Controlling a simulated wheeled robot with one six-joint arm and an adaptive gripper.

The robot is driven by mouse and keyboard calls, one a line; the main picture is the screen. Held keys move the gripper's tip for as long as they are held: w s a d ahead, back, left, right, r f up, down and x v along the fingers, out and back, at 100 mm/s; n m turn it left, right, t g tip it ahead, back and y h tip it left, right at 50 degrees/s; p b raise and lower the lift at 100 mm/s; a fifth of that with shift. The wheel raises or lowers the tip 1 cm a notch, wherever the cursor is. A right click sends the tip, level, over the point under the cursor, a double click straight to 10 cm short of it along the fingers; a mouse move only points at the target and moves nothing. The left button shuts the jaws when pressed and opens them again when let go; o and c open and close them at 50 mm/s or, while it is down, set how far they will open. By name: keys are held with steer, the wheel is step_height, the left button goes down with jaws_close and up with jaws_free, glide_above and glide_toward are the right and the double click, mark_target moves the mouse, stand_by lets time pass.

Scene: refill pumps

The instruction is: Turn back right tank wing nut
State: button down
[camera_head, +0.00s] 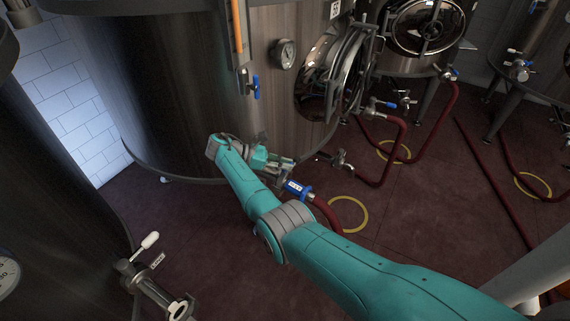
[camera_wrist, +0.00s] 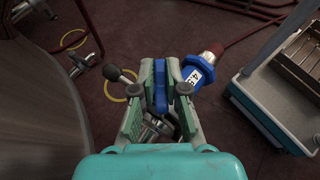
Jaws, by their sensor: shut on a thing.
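My gripper (camera_head: 280,162) is low at the front of the large steel tank (camera_head: 180,80), beside its outlet fitting. In the wrist view, the green fingers of my gripper (camera_wrist: 160,72) are closed on the two sides of an upright blue part (camera_wrist: 161,94), which looks like the wing nut. In the head view my gripper hides this part. Just right of the fingers is a blue hose coupling (camera_wrist: 193,78) with a white number label; the coupling also shows in the head view (camera_head: 297,188). Metal fittings (camera_wrist: 160,128) show partly between the fingers.
A black-knobbed lever (camera_wrist: 113,73) is close left of the fingers. A red hose (camera_head: 330,220) runs from the coupling over a yellow floor ring (camera_head: 349,215). A cart with a tray (camera_wrist: 285,85) stands at right in the wrist view. Another tank (camera_head: 45,200) is at left.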

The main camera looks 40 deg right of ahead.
steer(key=shift+w+m+g+y, duration=0.15)
steer(key=shift+m+g+y, duration=0.15)
steer(key=shift+m+g, duration=0.2)
steer(key=shift+r+m+g+y, duration=0.1)
steer(key=shift+m+g+y, duration=0.2)
steer(key=c, duration=1.2)
jaws_free()
steer(key=shift+f+n+t, duration=0.25)
steer(key=shift+n+t, duration=0.15)
steer(key=shift+n+t+h, duration=0.6)
steer(key=shift+h, duration=0.2)
